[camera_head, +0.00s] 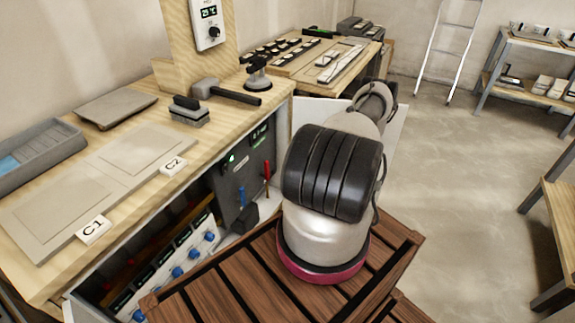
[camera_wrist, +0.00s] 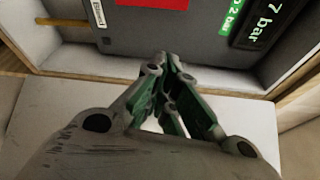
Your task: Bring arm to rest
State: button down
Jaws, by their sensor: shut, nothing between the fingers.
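My arm (camera_head: 330,175) stands folded on the slatted wooden deck in the head view, with its far links reaching back beside the workbench. My gripper (camera_wrist: 168,68) shows in the wrist view, its green and grey fingers brought together with nothing between them. It points toward a grey panel (camera_wrist: 190,40) with a red label and a "7 bar" display. The gripper itself is hidden behind the arm in the head view.
The wooden workbench (camera_head: 150,180) on the left carries a brush (camera_head: 188,110), a mallet (camera_head: 225,92) and a suction cup (camera_head: 258,75). A ladder (camera_head: 450,45) leans at the back wall. Open floor (camera_head: 450,170) lies to the right, before a shelf and another bench.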

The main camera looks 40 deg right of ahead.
jog(key=s+a+f+m+g+y, duration=0.1)
jog(key=s+a+y, duration=0.15)
jog(key=a, duration=0.25)
jog(key=s+a+m+g+y, duration=0.1)
jog(key=s+a+m+y, duration=0.1)
jog(key=a+y, duration=0.15)
jog(key=s+a+r+n+g+y, duration=0.4)
jog(key=s+a+r+g+y, duration=0.15)
jog(key=r, duration=0.45)
jog(key=s+r+n+g+h, duration=0.3)
jog(key=r+n+g, duration=0.1)
jog(key=r, duration=0.5)
jog(key=s+a+r+n+g+h, duration=0.1)
jog(key=s+r+n+g+h, duration=0.2)
jog(key=r, duration=0.7)
jog(key=s+r+n+g+h, duration=0.25)
jog(key=r+n+g, duration=0.2)
jog(key=r, duration=0.45)
jog(key=a+r+n+t+h, duration=0.1)
jog(key=a+r+n+t, duration=0.2)
jog(key=r, duration=0.4)
jog(key=s+a+r+n+t+h, duration=0.1)
jog(key=a+r+n+t+h, duration=0.1)
jog(key=r, duration=0.6)
jog(key=a+n+t, duration=0.1)
jog(key=a+n, duration=0.1)
jog(key=a, duration=0.1)
jog(key=shift+s+a+r, duration=0.15)
jog(key=shift+s+r, duration=0.1)
jog(key=shift+r, duration=0.05)
